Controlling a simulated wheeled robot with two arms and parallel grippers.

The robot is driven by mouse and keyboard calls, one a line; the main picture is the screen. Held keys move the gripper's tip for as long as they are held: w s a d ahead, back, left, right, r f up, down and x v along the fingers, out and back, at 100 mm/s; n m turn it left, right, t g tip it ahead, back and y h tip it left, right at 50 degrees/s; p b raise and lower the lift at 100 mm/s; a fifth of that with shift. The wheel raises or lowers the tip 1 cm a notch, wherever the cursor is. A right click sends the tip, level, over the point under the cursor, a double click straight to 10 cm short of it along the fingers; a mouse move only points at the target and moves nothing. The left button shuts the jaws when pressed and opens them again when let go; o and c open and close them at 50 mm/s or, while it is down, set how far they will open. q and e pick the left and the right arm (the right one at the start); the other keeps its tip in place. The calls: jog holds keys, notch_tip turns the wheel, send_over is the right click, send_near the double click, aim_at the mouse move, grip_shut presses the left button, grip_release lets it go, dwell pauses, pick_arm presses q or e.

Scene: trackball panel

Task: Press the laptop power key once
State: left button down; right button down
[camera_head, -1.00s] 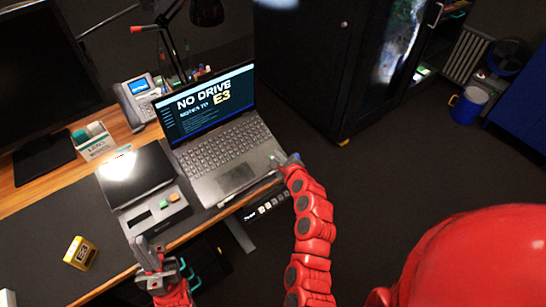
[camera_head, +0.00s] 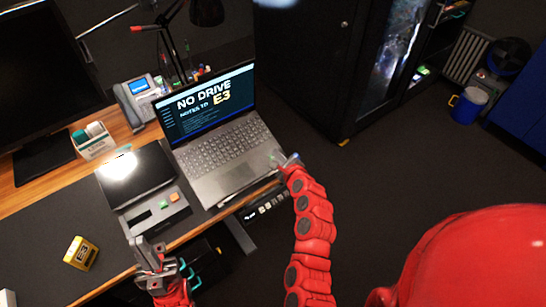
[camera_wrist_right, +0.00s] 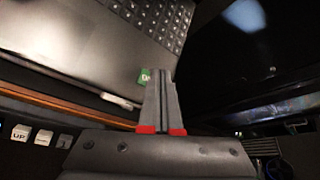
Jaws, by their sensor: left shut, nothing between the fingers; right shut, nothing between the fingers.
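The open laptop (camera_head: 228,160) stands on the desk, its screen (camera_head: 207,101) lit with the words "NO DRIVE" and "E3". A small green key with pale lettering (camera_wrist_right: 144,77) shows at the laptop's edge in the right wrist view, partly hidden by my fingertips. My right gripper (camera_head: 283,159) is shut and empty at the laptop's right front corner; its fingertips (camera_wrist_right: 160,73) appear beside the green key. I cannot tell whether they touch it. My left gripper (camera_head: 146,244) is shut and empty near the desk's front edge, below the black panel.
A panel with green and orange buttons (camera_head: 159,209) lies left of the laptop. A yellow E3 box (camera_head: 81,253), a desk phone (camera_head: 138,97) and a monitor (camera_head: 45,85) are further left. Floor is open to the right.

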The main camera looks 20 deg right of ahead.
dwell(0.3)
jog(key=shift+w+f, duration=0.2)
jog(key=shift+f, duration=0.2)
jog(key=shift+w+a+f+b, duration=0.1)
jog(key=shift+f+b, duration=0.25)
dwell(0.5)
dwell(0.4)
jog(key=shift+s+r+p, duration=0.3)
jog(key=shift+r+p, duration=0.3)
jog(key=shift+r, duration=0.15)
jog(key=shift+s+r+p, duration=0.1)
jog(key=shift+r+p, duration=0.25)
jog(key=shift+r, duration=0.15)
jog(key=r+p, duration=0.1)
jog(key=s+r+p, duration=0.1)
jog(key=r, duration=0.1)
jog(key=shift+s+d+r+p, duration=0.3)
jog(key=shift+d+p, duration=0.1)
